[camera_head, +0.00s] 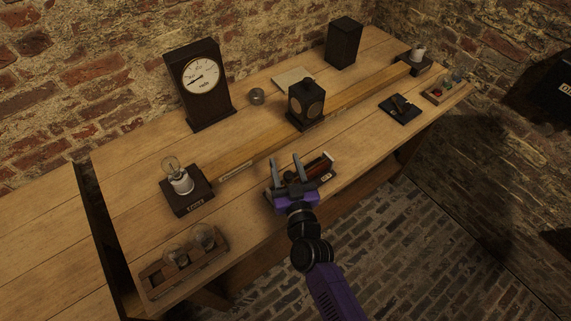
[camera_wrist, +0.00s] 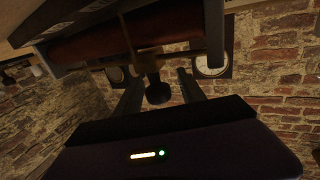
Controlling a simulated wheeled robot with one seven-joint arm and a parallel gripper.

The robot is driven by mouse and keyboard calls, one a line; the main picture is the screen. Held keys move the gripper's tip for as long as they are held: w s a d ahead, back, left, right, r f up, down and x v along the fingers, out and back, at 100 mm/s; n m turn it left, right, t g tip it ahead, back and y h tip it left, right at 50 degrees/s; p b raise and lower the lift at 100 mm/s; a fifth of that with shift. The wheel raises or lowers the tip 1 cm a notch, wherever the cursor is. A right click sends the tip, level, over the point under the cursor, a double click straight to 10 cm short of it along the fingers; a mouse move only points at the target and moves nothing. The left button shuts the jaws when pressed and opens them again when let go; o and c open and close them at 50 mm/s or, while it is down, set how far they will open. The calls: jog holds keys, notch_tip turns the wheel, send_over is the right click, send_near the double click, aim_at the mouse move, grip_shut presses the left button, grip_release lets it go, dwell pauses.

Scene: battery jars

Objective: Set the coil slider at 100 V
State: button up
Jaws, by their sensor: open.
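The coil (camera_head: 319,166), a reddish-brown winding on a dark base, lies near the front edge of the bench. It also shows at the upper left of the wrist view (camera_wrist: 90,46). The slider's dark round knob (camera_wrist: 158,93) hangs from a stem in front of the coil. My gripper (camera_head: 285,159) is open at the coil's left part, and its two fingers stand either side of the knob in the wrist view (camera_wrist: 160,82). I cannot tell whether either finger touches it. The volts meter (camera_head: 201,79) stands at the back left; its needle is too small to read exactly.
A lamp on a block (camera_head: 181,185) stands left of my gripper, with a wooden rack of bulbs (camera_head: 184,271) in front. A dark box with round faces (camera_head: 306,104) stands behind the coil. A black switch plate (camera_head: 400,109) and a small tray (camera_head: 446,91) lie right.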

aim_at(290, 179)
jog(key=b+v, duration=0.1)
jog(key=v, duration=0.5)
jog(key=shift+s+f, duration=0.15)
jog(key=shift+b+v, duration=0.3)
jog(key=shift+v, duration=0.45)
jog(key=s+d+r+m+g+h, duration=0.1)
jog(key=s+d+r, duration=0.3)
jog(key=s, duration=0.7)
jog(key=s+d+r+m+h, duration=0.1)
jog(key=s+d+r+h, duration=0.1)
jog(key=s+d, duration=0.6)
jog(key=s+d+r+g+h, duration=0.1)
jog(key=s+d+r, duration=0.4)
jog(key=s, duration=1)
jog(key=shift+d+r+m+g+b, duration=0.3)
jog(key=shift+d+r+m, duration=0.1)
jog(key=shift+d, duration=0.1)
